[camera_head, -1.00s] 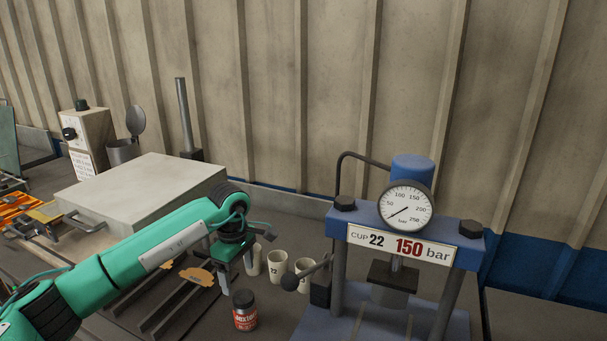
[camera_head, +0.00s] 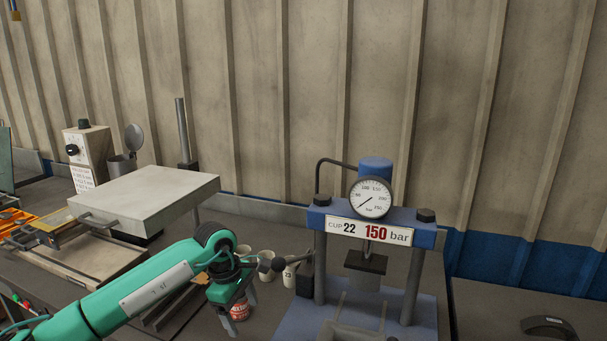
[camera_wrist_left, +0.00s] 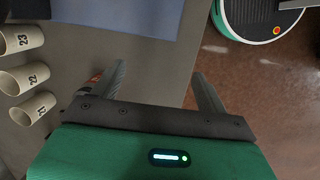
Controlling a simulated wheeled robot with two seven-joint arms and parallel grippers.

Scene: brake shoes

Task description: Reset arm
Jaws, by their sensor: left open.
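My left arm comes in from the lower left in the head view. Its gripper (camera_head: 236,312) points down, open, in front of the red and dark can (camera_head: 241,309) and partly hides it. In the left wrist view my left gripper (camera_wrist_left: 163,80) shows two spread fingers with nothing between them. The can (camera_wrist_left: 96,77) shows only as a sliver behind one finger; contact cannot be told. My right gripper is in neither view.
Pale numbered cups (camera_head: 291,272) stand beside the blue press (camera_head: 424,237), right of my gripper. A grey slab-topped box (camera_head: 143,196) with a handle stands left. Orange trays (camera_head: 14,222) lie at far left.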

